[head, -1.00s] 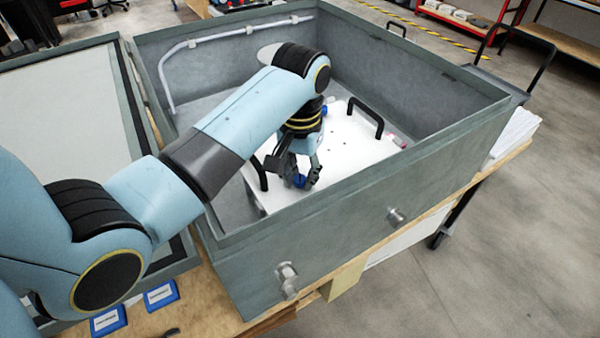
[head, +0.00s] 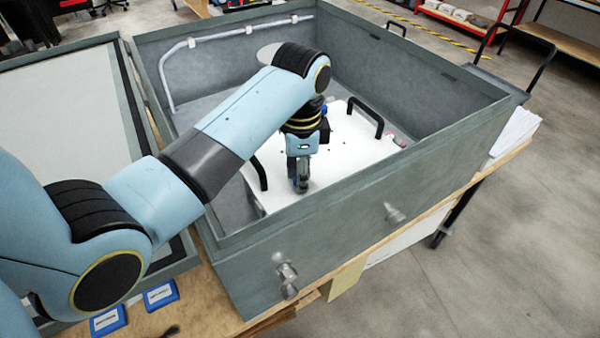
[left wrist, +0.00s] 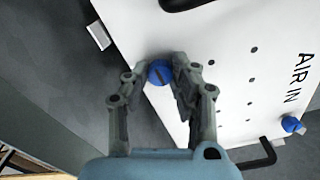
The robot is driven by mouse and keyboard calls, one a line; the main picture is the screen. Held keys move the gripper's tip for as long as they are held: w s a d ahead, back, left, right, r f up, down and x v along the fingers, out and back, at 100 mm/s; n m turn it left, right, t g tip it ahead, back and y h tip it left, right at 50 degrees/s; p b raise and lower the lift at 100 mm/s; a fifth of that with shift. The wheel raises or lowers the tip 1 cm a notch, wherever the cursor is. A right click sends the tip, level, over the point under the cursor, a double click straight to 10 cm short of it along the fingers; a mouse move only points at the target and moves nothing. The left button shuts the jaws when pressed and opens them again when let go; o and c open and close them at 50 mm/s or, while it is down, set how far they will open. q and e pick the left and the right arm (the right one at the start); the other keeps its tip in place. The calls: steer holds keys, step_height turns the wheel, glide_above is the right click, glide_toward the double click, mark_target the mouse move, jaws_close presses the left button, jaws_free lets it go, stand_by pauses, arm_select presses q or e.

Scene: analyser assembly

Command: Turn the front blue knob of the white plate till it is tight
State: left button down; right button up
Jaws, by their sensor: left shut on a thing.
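The white plate (head: 345,150) lies inside the grey metal box, with black handles on it. My left gripper (head: 301,188) points down at the plate's front part in the head view. In the left wrist view its two fingers (left wrist: 162,75) are shut on the front blue knob (left wrist: 160,72), one finger on each side. The knob shows a dark slot across its top. In the head view the fingers hide the knob. Another blue knob (left wrist: 291,124) stands on the plate by the "AIR IN" lettering, apart from the gripper. My right gripper is not in view.
The box's front wall (head: 330,215) rises close to my left gripper. Black handles (head: 366,118) stand up from the plate on either side. A pale pipe (head: 215,42) runs along the box's back wall.

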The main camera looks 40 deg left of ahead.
arm_select(q)
steer(key=m, duration=0.5)
steer(key=shift+d+m, duration=0.1)
steer(key=shift+m, duration=0.2)
steer(key=m, duration=0.4)
steer(key=shift+m, duration=0.3)
steer(key=m, duration=0.4)
steer(key=shift+r+m, duration=0.1)
steer(key=shift+m, duration=0.2)
steer(key=m, duration=0.7)
steer(key=shift+w+m+b, duration=0.1)
steer(key=shift+m+b, duration=1.45)
steer(key=shift+m, duration=0.25)
